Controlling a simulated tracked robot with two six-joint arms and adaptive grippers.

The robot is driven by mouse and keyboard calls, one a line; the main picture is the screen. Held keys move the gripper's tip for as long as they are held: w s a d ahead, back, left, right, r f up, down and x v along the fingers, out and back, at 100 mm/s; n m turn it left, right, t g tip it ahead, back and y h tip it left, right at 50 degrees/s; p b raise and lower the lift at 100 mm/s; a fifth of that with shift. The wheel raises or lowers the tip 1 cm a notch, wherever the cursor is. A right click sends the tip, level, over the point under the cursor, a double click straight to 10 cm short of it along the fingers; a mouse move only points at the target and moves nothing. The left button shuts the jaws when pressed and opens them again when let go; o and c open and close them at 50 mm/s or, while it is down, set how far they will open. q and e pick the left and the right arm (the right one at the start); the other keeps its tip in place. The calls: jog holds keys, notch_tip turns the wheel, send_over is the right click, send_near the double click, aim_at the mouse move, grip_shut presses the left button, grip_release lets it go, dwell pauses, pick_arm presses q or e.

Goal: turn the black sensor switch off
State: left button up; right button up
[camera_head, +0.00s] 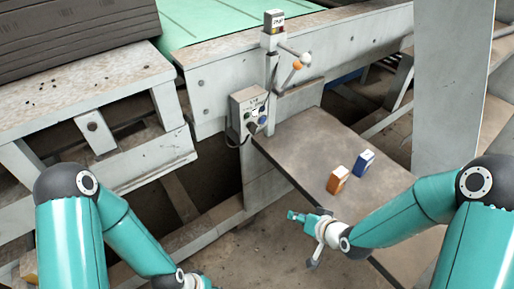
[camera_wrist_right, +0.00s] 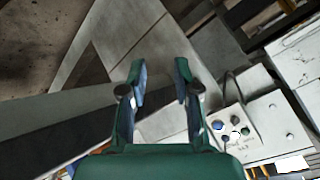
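A grey control box (camera_head: 246,106) with small knobs is fixed to the conveyor frame. A blue knob (camera_head: 262,119) stands out on it, with dark parts beside it. In the right wrist view the box (camera_wrist_right: 262,118) is at the lower right, showing blue, green and pale knobs; I cannot tell surely which is the black sensor switch or how it is set. My right gripper (camera_head: 303,217) is low in front of the box, apart from it. The right wrist view shows its two fingers (camera_wrist_right: 160,78) spread and empty. My left arm ends at the bottom edge; its gripper is cut off.
An orange block (camera_head: 337,180) and a blue block (camera_head: 363,162) stand on the dark table plate (camera_head: 309,139). A post with a sensor head (camera_head: 273,30) and an orange-and-white lever (camera_head: 298,62) rises above the box. A grey column (camera_head: 450,85) stands right.

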jog(key=w+a+r+t+y+b, duration=0.1)
jog(key=w+r+t+y+b, duration=0.1)
jog(key=w+r+t+b, duration=0.3)
jog(key=n+t+y+b, duration=0.1)
jog(key=n+y+b, duration=0.2)
jog(key=y+b, duration=0.1)
send_near(256, 129)
pick_arm(q)
notch_tip(256, 129, down, 12)
jog(key=shift+r, duration=0.25)
pick_arm(e)
jog(key=x, duration=1)
jog(key=shift+f, duration=0.4)
